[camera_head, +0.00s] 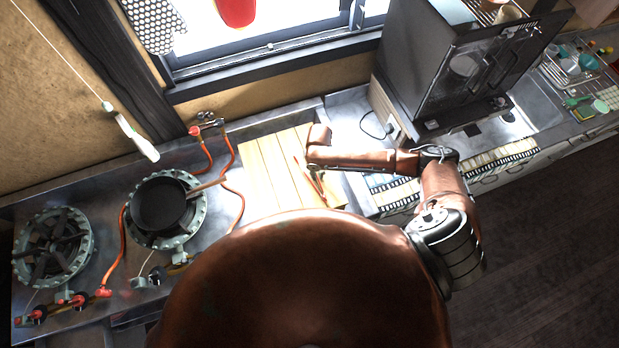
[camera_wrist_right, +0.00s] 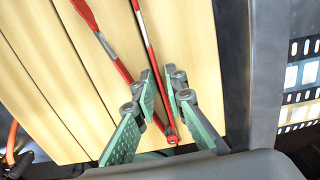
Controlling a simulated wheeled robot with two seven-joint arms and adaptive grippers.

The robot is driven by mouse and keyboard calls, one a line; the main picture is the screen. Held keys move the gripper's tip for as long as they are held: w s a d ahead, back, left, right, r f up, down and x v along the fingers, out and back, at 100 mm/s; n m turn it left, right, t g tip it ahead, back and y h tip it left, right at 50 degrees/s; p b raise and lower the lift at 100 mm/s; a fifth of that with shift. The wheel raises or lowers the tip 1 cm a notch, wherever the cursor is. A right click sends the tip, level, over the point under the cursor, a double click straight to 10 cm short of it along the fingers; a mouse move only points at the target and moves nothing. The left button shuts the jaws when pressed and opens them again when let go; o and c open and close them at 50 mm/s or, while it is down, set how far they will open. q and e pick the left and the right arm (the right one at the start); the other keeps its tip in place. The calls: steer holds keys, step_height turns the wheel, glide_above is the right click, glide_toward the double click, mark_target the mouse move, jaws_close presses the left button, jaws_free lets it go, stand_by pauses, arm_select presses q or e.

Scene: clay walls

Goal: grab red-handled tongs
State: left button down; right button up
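The red-handled tongs (camera_wrist_right: 107,45) lie on the pale wooden board (camera_wrist_right: 203,55) in the right wrist view. Their two arms, red with silvery parts, spread toward the top and meet at a red end near the gripper. My right gripper (camera_wrist_right: 161,78) is over this end, its teal-padded fingers parted with a narrow gap. One tongs arm runs through the gap; the left finger hides part of the other. I see no grip on the tongs. In the head view the tongs (camera_head: 299,166) show only as thin lines beside my right arm. My left gripper is out of view.
A dark pan (camera_head: 159,204) sits on a gas burner left of the board, its handle pointing toward the board. Orange hoses (camera_head: 118,253) run around the burners. A dark oven-like appliance (camera_head: 455,65) stands at right. A window is behind the counter.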

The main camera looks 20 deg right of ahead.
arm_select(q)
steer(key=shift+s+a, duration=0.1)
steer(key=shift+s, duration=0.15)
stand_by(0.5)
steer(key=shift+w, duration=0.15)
